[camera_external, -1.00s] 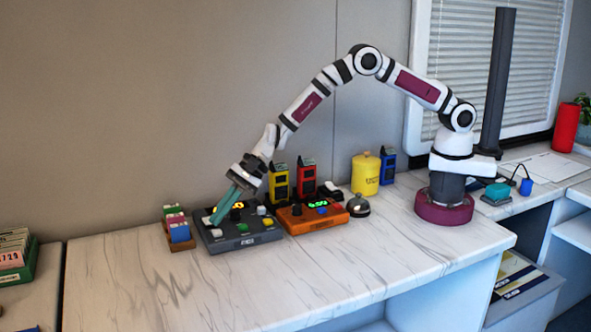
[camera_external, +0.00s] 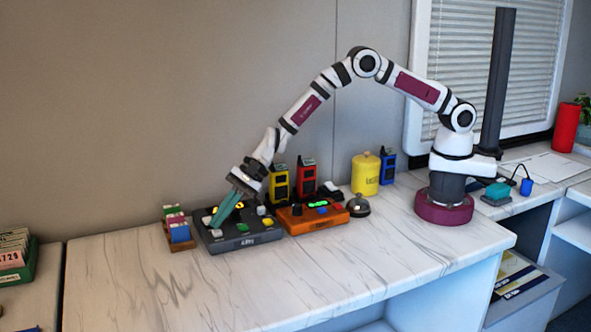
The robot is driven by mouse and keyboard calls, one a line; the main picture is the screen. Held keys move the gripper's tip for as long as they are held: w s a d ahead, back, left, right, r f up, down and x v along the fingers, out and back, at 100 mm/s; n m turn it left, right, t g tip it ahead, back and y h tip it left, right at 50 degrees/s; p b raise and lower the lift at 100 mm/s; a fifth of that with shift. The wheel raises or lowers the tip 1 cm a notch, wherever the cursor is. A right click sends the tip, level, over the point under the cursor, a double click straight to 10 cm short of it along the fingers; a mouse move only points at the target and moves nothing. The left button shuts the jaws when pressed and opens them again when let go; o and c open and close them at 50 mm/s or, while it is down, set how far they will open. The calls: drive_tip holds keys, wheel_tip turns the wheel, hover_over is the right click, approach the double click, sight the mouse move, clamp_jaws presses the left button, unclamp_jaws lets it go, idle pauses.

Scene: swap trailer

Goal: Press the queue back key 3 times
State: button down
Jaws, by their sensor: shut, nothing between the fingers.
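A dark grey key console (camera_external: 247,240) lies on the marble counter. Its top carries several coloured keys, among them a green key (camera_external: 242,227), a yellow key (camera_external: 268,222) and a white key (camera_external: 216,233). I cannot read the key labels, so I cannot tell which is the queue back key. My gripper (camera_external: 215,224), with teal fingers, is shut and empty. It slants down to the left over the console's left part, its tips close to the white key. I cannot tell whether they touch it. The fingers hide part of the console top.
An orange device (camera_external: 300,224) with a lit green display sits right of the console. Yellow (camera_external: 279,188) and red (camera_external: 306,178) radios stand behind, with a bell (camera_external: 358,207) and yellow canister (camera_external: 366,175) farther right. A small card holder (camera_external: 179,238) is at left. The front counter is clear.

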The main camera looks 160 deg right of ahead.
drive_tip(key=shift+f, duration=0.55)
idle(0.4)
drive_tip(key=shift+r, duration=0.95)
drive_tip(key=shift+r, duration=0.1)
drive_tip(key=shift+r, duration=2.45)
